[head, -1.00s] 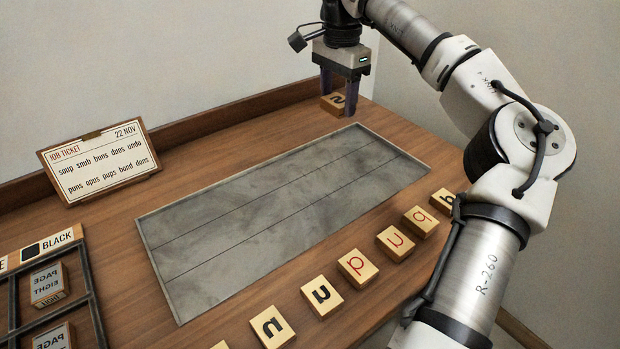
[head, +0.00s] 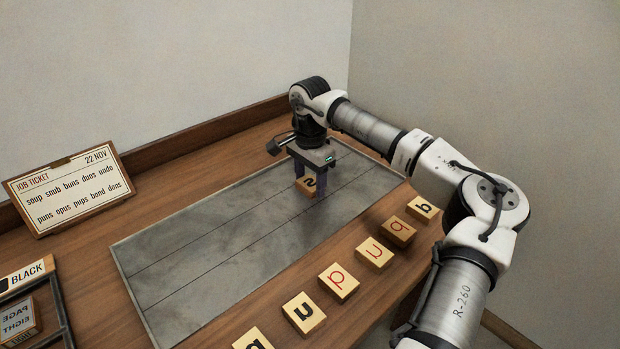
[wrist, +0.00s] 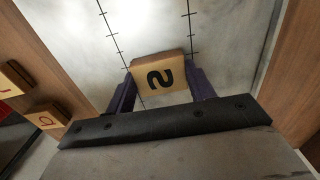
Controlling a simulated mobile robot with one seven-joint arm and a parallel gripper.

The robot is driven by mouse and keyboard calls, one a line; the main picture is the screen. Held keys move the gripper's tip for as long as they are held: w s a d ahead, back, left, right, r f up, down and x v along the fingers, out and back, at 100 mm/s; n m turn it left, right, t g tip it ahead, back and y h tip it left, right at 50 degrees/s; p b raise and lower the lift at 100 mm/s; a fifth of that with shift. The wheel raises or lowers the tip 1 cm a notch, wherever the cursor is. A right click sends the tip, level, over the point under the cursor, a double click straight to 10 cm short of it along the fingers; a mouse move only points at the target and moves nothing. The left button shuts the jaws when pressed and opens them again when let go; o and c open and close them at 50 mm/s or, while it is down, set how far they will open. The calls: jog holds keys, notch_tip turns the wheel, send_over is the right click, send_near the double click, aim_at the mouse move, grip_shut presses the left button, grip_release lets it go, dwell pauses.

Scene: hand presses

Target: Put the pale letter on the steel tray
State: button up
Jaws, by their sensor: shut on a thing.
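The pale letter block (head: 307,187) is light wood with a black, s-like character on its top face. My gripper (head: 308,181) is shut on it. In the wrist view, the block (wrist: 158,75) sits between the two dark purple fingers. The steel tray (head: 215,245) is a grey, mottled flat plate with a thin rim and two dark lines along its length. The block is over the far right part of the tray. I cannot tell whether it touches the surface. In the wrist view the tray (wrist: 225,45) lies beneath the block.
A row of letter blocks, some black and some red, runs along the tray's near side, including a red one (head: 338,281) and a black one (head: 303,313). A job ticket (head: 70,189) stands at the back left. A dark frame (head: 62,310) is at lower left. Most of the tray is bare.

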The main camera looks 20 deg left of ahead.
aim_at(310, 182)
jog(key=shift+f, duration=0.15)
jog(key=o, duration=0.9)
jog(key=shift+o, duration=0.2)
notch_tip(310, 182, up, 12)
jog(key=shift+r, duration=0.25)
